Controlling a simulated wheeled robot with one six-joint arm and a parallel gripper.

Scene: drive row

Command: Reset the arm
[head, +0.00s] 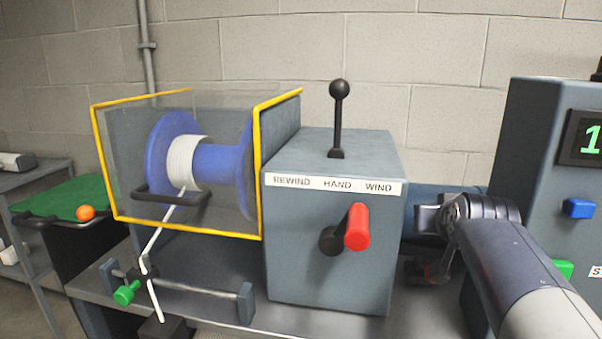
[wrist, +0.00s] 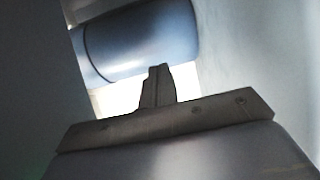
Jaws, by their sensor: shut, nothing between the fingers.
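My gripper (wrist: 159,84) shows in the wrist view with its two fingers together and nothing between them. A blue-grey cylinder (wrist: 145,38) lies just beyond the fingertips there. In the head view my arm comes in from the lower right and bends in the gap between the lever box (head: 335,260) and the dark cabinet (head: 520,130). My fingertips cannot be made out clearly in that view. A blue cylinder (head: 430,196) spans the gap behind the arm.
The box carries an upright black-knobbed lever (head: 339,120) and a red handle (head: 357,227). A clear, yellow-edged guard (head: 258,160) covers a blue spool (head: 225,168) of white line. An orange ball (head: 86,213) rests on green cloth at left. Box and cabinet walls stand close around my arm.

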